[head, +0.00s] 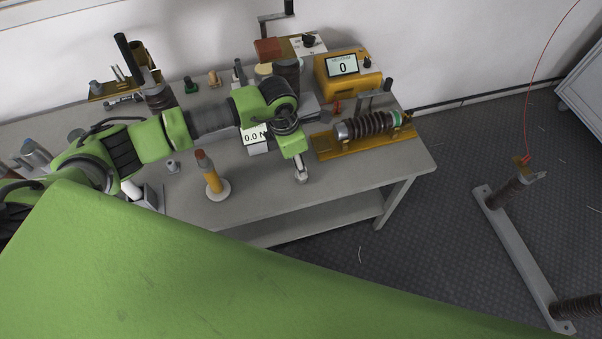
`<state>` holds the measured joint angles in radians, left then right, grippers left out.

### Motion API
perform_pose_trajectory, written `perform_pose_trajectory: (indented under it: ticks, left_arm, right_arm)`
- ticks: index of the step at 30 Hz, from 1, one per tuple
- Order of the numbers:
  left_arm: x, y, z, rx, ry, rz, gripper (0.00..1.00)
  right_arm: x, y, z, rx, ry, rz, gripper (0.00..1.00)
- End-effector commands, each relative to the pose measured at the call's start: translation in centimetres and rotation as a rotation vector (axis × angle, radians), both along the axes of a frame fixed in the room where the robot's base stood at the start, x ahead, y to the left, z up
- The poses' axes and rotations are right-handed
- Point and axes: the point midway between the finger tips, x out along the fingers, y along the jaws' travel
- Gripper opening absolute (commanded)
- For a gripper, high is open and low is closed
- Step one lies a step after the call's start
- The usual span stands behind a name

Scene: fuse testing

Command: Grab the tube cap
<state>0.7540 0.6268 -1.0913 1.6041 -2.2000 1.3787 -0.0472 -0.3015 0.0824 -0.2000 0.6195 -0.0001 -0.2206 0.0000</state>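No part can be clearly singled out as the tube cap. A brown ribbed tube (371,124) lies on a yellow stand (335,153) at the table's right, with a grey metal end (342,131) and a green ring (397,118). An orange upright tube with a red-brown top (205,162) stands on a white round base (218,191). My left gripper (301,178) points down over the table's front edge, between these two, left of the yellow stand. Its fingers are too small to tell open from shut. My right gripper is out of view.
The table (255,189) holds a yellow meter (350,75) reading 0, a display (255,134) reading 0.0 N partly behind my arm, and small metal parts. The table's front middle is mostly clear. A grey floor frame with insulators (522,255) stands at right.

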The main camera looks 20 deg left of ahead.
Motion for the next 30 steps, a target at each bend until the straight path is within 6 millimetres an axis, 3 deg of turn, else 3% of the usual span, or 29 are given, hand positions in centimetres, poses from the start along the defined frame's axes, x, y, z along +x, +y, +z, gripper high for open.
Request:
perform_pose_trajectory:
  ticks: [8, 17, 26, 30]
  left_arm:
    - [0.1, -0.3, -2.1, -0.001, 0.002, 0.001, 0.44]
    - [0.5, -0.8, -6.1, -0.001, 0.003, 0.001, 0.44]
    - [0.6, -0.8, -6.6, -0.003, 0.0, -0.001, 0.44]
    - [0.6, -0.8, -6.6, -0.003, 0.0, 0.0, 0.07]
  right_arm:
    - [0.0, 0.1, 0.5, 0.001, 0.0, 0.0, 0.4]
    - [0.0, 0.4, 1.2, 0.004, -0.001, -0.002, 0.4]
    - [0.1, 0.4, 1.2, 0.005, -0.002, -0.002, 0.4]
    - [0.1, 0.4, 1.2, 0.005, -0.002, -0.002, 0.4]
